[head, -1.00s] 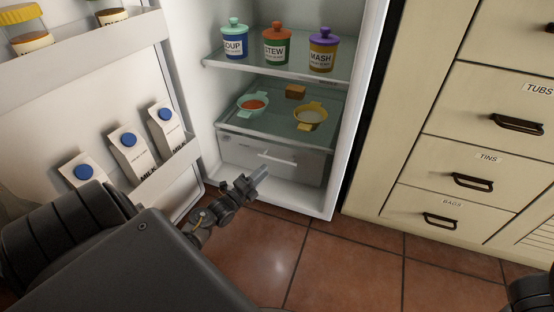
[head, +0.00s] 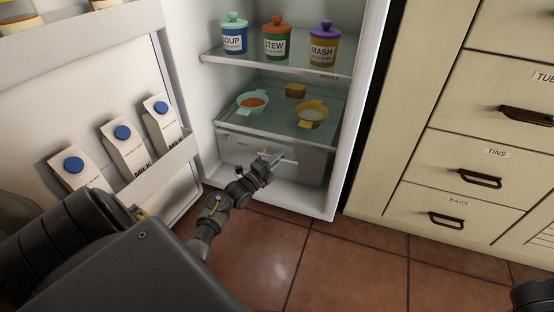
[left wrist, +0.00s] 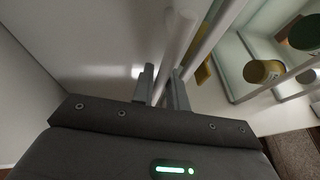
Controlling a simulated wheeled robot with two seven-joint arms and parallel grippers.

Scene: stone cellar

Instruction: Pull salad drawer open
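The salad drawer (head: 235,149) is a pale grey bin at the bottom of the open fridge, below the lower glass shelf. It looks shut. Its light bar handle (head: 290,161) runs across the front and is partly hidden by my left gripper (head: 273,160). In the left wrist view, the handle bar (left wrist: 178,40) runs down between the two fingertips of the left gripper (left wrist: 162,88). The fingers stand apart, with a small gap beside the bar, so I see no firm grip.
The lower shelf (head: 275,122) holds a teal dish (head: 252,103), a yellow dish (head: 312,112) and a brown block (head: 296,91). Lidded tubs stand above. The open fridge door (head: 90,100) with milk cartons is on the left, cream drawers (head: 450,180) on the right. Floor in front is clear.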

